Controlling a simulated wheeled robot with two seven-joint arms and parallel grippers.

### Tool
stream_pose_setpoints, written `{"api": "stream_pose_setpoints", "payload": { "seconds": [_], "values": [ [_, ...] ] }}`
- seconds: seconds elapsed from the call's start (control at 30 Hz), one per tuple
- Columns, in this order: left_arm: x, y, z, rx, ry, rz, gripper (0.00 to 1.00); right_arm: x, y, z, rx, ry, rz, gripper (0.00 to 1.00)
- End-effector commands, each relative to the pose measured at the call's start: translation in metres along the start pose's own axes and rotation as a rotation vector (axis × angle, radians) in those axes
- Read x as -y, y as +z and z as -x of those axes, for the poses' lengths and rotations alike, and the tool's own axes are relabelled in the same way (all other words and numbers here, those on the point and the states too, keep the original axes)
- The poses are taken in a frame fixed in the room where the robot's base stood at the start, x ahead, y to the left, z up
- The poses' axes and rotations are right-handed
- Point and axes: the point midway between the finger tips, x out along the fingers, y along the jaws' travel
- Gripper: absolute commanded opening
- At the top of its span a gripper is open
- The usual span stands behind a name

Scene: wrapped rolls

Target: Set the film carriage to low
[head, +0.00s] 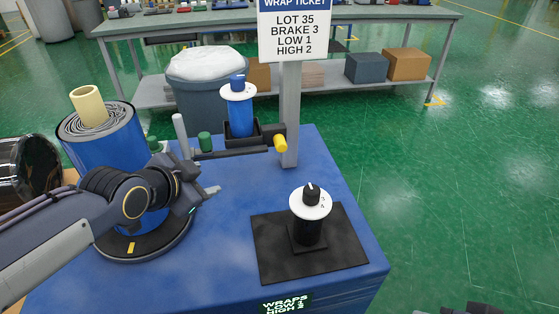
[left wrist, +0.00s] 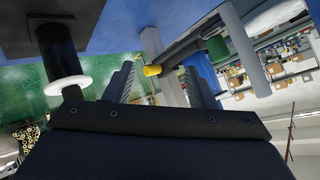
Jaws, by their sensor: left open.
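In the head view, a black carriage (head: 241,131) carrying a blue roll (head: 241,112) with a white dial stands beside a grey mast (head: 290,115). A dark bar with a yellow end (head: 281,142) lies in front of it. The yellow end also shows between my fingers, farther off, in the left wrist view (left wrist: 152,70). A black post with a knob and white dial (head: 310,203) stands on a black plate (head: 280,258). My left gripper (head: 212,190) is open and empty, left of that post and apart from it.
A ticket (head: 294,30) on the mast reads lot 35, brake 3, low 1, high 2. A large blue wrapped roll (head: 100,135) stands on a dark turntable behind my left arm. A display (head: 285,303) is on the front edge. Blue top is bare between gripper and plate.

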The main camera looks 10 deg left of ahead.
Motion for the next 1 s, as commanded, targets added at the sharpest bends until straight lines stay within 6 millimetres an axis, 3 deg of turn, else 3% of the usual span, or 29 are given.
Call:
{"api": "stream_pose_setpoints", "payload": {
  "seconds": [0.03,0.2,0.33,0.53,0.67,1.0],
  "values": [
    [-0.004,0.005,-0.029,-0.034,-0.025,-0.107,0.50,-0.012,0.013,-0.025,0.000,0.000,0.000,0.38],
    [-0.003,-0.021,-0.106,-0.196,-0.167,-0.598,0.50,-0.037,0.041,-0.081,0.001,0.000,0.000,0.38],
    [-0.013,-0.048,-0.147,-0.311,-0.280,-0.924,0.50,-0.050,0.056,-0.110,0.001,0.000,0.000,0.38],
    [-0.025,-0.073,-0.171,-0.402,-0.382,-1.169,0.50,-0.057,0.063,-0.126,0.000,0.000,0.000,0.38],
    [-0.026,-0.082,-0.179,-0.413,-0.394,-1.196,0.50,-0.058,0.064,-0.127,0.000,0.000,0.000,0.38],
    [-0.021,-0.108,-0.224,-0.410,-0.391,-1.192,0.50,-0.060,0.067,-0.132,0.000,0.000,0.000,0.38]
  ]
}}
